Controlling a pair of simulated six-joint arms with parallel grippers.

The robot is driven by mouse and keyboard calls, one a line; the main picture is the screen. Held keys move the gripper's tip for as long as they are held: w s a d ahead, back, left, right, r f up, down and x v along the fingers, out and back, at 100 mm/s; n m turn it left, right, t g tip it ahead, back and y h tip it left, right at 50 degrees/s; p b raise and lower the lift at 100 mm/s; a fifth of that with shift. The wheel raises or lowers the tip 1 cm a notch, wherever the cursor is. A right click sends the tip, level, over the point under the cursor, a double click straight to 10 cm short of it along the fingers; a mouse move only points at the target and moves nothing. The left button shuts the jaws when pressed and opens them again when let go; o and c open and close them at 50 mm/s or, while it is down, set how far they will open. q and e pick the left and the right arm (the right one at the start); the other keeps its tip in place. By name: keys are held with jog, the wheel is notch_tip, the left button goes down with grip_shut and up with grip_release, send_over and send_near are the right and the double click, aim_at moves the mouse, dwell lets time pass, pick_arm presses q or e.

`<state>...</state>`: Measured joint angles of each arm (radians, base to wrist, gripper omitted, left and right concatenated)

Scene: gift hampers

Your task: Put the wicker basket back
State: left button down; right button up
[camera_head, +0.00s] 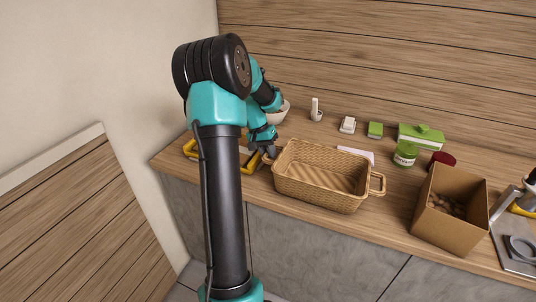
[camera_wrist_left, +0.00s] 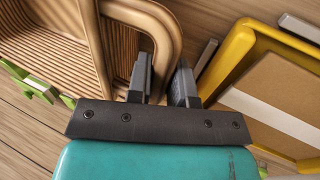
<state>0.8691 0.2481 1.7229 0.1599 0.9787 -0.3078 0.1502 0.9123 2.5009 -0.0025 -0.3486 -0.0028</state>
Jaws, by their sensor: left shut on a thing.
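The wicker basket (camera_head: 320,182) is light tan, empty and upright at the middle of the counter, with a looped handle at each end. I cannot tell whether its base touches the counter. My left gripper (camera_head: 269,155) is at the basket's left end. In the left wrist view my left gripper (camera_wrist_left: 163,80) is shut on the basket's handle (camera_wrist_left: 150,22), which passes between the fingers. The basket's ribbed wall (camera_wrist_left: 50,35) fills the upper left there. My right gripper is not in view.
A yellow-rimmed tray (camera_head: 248,165) lies close left of the basket; it also shows in the wrist view (camera_wrist_left: 228,55). An open cardboard box (camera_head: 447,225) stands right. Behind are a white bowl (camera_head: 279,115), green jar (camera_head: 405,154), green-lidded box (camera_head: 421,137) and pink card (camera_head: 356,153).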

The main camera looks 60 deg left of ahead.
pick_arm(q)
jog(key=shift+f, duration=0.5)
jog(key=c, duration=1)
grip_release()
jog(key=shift+r, duration=0.15)
jog(key=v, duration=1.1)
jog(key=shift+s+a+r, duration=0.15)
jog(key=shift+r, duration=0.2)
